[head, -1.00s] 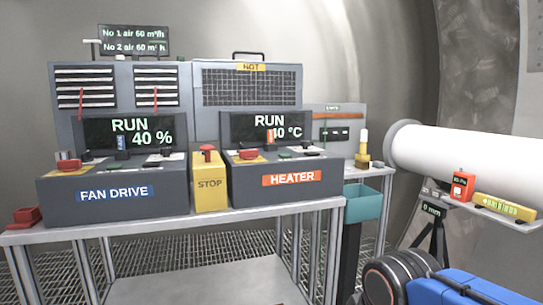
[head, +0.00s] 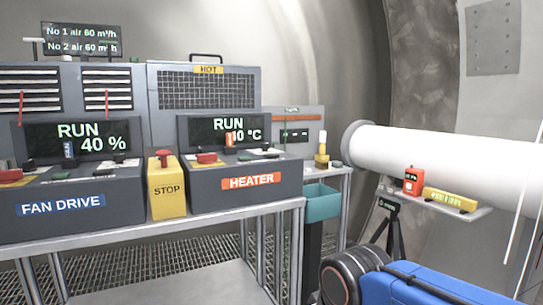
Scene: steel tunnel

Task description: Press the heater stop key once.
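My gripper is not in view.
The fan drive box (head: 62,205) is at left. A yellow STOP box (head: 166,190) with a red button stands between the boxes. A teal bin (head: 321,203), black reel (head: 340,280) and blue case (head: 410,288) are at right. A white pipe (head: 440,160) runs behind.

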